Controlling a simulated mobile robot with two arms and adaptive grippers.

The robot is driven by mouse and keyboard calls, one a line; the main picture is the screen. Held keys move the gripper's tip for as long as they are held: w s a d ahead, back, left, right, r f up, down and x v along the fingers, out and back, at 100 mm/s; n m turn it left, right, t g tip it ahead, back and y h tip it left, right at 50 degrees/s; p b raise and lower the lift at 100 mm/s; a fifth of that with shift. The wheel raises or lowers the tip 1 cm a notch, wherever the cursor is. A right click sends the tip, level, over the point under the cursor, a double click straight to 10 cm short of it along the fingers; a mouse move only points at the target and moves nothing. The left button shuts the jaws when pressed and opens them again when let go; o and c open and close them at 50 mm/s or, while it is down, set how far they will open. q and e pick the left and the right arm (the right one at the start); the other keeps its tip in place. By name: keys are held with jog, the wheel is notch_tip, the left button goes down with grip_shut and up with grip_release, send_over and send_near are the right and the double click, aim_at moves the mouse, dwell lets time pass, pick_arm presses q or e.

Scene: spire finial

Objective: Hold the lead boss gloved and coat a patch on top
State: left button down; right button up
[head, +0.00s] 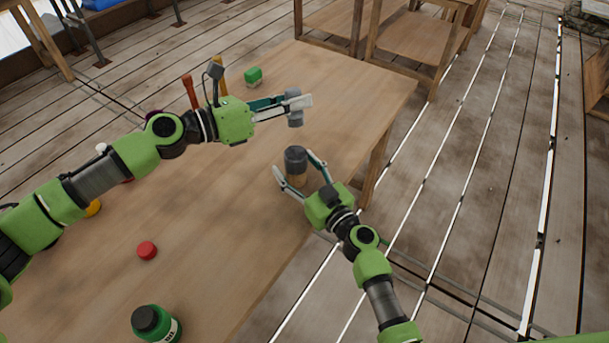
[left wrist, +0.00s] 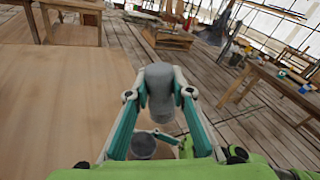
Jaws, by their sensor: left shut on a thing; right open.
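A small grey rounded piece (head: 294,121), perhaps the lead boss, is in my left gripper (head: 296,106). My left gripper is shut on it above the table, and it also shows between the fingers in the left wrist view (left wrist: 160,92). A dark-grey-topped cylinder (head: 295,160) with a tan lower part stands near the table's right edge, below and in front of the held piece. My right gripper (head: 297,170) is open, with one finger on each side of this cylinder; I cannot tell whether they touch it. The cylinder's round top (left wrist: 143,146) shows in the left wrist view.
A red lid (head: 147,250) and a green black-capped bottle (head: 157,325) are nearer. The middle of the wooden table (head: 215,215) is clear.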

aim_at(295, 118)
jog(key=shift+w+a, duration=0.15)
jog(key=c, duration=1.3)
pick_arm(q)
jog(key=shift+s+d+f+m, duration=0.15)
jog(key=shift+d+f+m, duration=0.05)
jog(key=shift+f+m, duration=0.3)
jog(key=shift+s+d+f+m, duration=0.1)
jog(key=shift+d+f+m, duration=0.05)
jog(key=shift+f+m, duration=0.35)
jog(key=shift+a+f+m+t+h, duration=0.25)
jog(key=shift+f+m+t+h, duration=0.15)
jog(key=shift+f+m, duration=0.5)
jog(key=shift+a+f, duration=0.1)
jog(key=shift+f, duration=2.05)
